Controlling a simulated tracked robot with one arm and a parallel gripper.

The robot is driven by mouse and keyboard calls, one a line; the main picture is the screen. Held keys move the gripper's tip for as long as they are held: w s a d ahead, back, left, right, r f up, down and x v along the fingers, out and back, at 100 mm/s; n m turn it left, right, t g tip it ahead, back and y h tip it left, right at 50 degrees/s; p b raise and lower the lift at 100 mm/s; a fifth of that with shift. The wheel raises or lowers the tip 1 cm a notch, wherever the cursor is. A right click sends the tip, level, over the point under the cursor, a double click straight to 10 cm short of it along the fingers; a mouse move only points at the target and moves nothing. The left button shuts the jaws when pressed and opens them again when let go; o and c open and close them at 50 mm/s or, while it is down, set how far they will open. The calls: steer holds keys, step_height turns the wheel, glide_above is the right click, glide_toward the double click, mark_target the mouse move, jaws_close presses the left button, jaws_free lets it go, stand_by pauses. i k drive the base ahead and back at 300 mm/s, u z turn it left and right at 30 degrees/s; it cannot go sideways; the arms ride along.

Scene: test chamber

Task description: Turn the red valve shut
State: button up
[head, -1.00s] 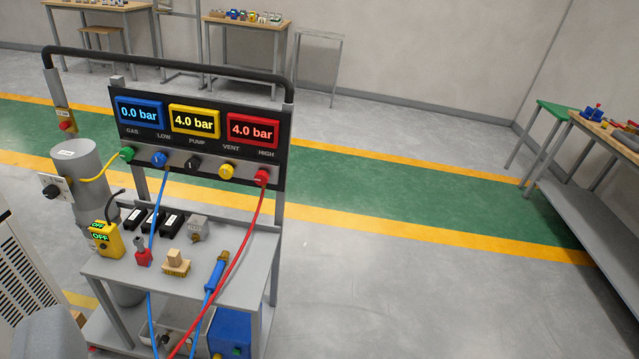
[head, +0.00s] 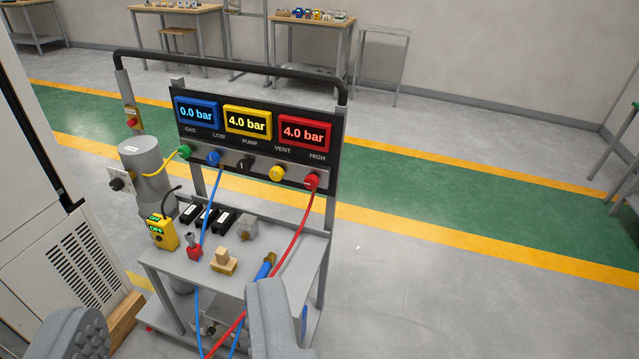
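The red valve (head: 312,181) is a round red knob at the right end of the knob row, by the label HIGH. A red hose (head: 298,232) runs down from it. The panel (head: 257,140) above shows 0.0 bar on blue, 4.0 bar on yellow and 4.0 bar on red. My gripper (head: 175,305) shows as two grey fingers, wide apart and empty, at the bottom of the picture. It is nearer to me than the cart, lower than the red valve and left of it, not touching it. The knob's turned position cannot be told.
Green, blue, black and yellow knobs (head: 277,174) share the row. The cart shelf (head: 185,268) holds a yellow meter reading OFF (head: 161,233), black blocks and small fittings. A grey cylinder (head: 142,158) stands left. A white cabinet (head: 75,262) is close at left. Floor (head: 430,300) right of the cart is clear.

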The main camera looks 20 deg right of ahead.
mark_target(310, 182)
steer(key=i, duration=0.9)
steer(key=u, duration=0.05)
